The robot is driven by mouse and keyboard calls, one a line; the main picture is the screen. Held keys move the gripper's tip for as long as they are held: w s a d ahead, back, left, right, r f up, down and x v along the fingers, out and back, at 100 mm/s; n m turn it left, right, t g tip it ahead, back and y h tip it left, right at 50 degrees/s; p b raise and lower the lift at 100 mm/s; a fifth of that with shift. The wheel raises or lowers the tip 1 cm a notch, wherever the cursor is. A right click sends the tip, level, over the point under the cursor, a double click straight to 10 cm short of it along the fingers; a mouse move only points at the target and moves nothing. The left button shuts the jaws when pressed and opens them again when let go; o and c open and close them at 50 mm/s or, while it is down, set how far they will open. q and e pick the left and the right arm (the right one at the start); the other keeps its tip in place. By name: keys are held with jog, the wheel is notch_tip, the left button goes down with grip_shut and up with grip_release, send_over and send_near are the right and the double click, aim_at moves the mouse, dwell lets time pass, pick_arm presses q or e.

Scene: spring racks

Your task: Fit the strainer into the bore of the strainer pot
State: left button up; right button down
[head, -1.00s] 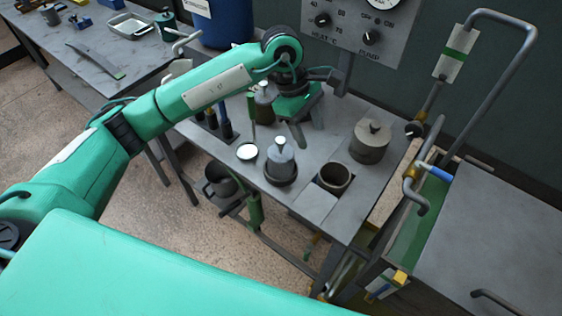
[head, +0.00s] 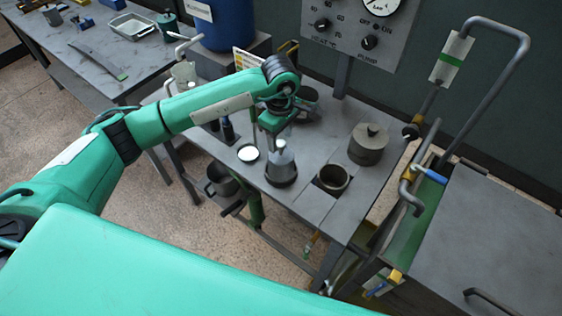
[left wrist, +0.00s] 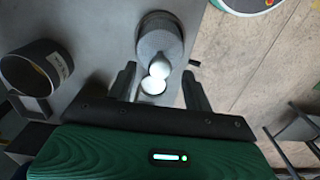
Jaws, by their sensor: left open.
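The strainer, a grey tapered piece with a pale rounded knob on top (head: 281,165), stands upright on the grey bench. In the left wrist view the strainer (left wrist: 160,40) shows from above, between and just beyond my fingers. The strainer pot looks to be the open, dark, round pot (head: 332,180) to its right; its bore faces up and looks empty. The pot (left wrist: 38,75) also shows at the left of the left wrist view, with a pale label. My left gripper (left wrist: 160,88) is open and empty, close behind and above the knob. My right gripper is out of view.
A lidded grey pot (head: 368,146) stands behind the open pot. A control panel (head: 350,30) rises at the back; a bent pipe (head: 527,60) and a metal-topped unit (head: 490,230) stand right.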

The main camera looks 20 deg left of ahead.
aim_at(281, 143)
pick_arm(q)
jog(key=shift+f+p, duration=0.25)
jog(key=shift+p, duration=0.15)
notch_tip(281, 143, down, 3)
jog(key=shift+d+f+p, duration=0.1)
jog(key=shift+p, duration=0.9)
jog(key=shift+f, duration=0.6)
grip_shut()
